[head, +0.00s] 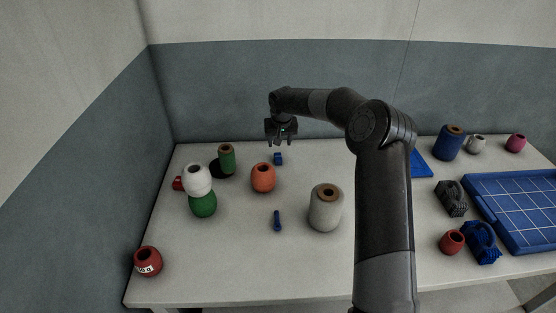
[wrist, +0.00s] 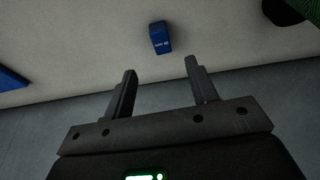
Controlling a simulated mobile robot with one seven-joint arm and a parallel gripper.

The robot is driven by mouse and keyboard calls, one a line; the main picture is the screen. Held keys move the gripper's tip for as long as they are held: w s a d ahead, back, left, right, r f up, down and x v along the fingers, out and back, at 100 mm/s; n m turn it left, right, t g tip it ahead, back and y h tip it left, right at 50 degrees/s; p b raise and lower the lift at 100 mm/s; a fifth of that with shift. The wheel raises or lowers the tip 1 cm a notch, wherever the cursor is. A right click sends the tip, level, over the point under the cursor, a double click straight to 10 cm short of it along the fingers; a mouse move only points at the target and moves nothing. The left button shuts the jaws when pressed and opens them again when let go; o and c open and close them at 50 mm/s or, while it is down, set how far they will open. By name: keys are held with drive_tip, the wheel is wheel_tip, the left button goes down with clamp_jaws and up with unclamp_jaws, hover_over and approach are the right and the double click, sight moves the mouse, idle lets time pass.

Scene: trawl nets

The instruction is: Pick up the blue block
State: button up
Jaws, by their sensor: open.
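The blue block (head: 278,159) is small and lies on the table towards the back wall, behind the orange pot. In the head view my gripper (head: 281,144) hangs above and just behind it, fingers pointing down. In the wrist view the blue block (wrist: 160,38) shows whole, with small white print on it, ahead of the fingertips and between their lines. My gripper (wrist: 160,66) is open with nothing between its fingers. The block and the fingers are apart.
An orange pot (head: 263,178) stands in front of the block, and a green spool (head: 227,158) to its left. A small blue item (head: 277,221) and a grey spool (head: 325,208) are nearer. A blue gridded tray (head: 515,205) is at right. The back wall (head: 230,90) is close behind my gripper.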

sight(278, 156)
drive_tip(key=x, duration=0.9)
drive_tip(key=shift+w+a+f, duration=0.15)
drive_tip(key=shift+w+f, duration=0.1)
drive_tip(key=shift+w, duration=0.05)
drive_tip(key=c, duration=1.1)
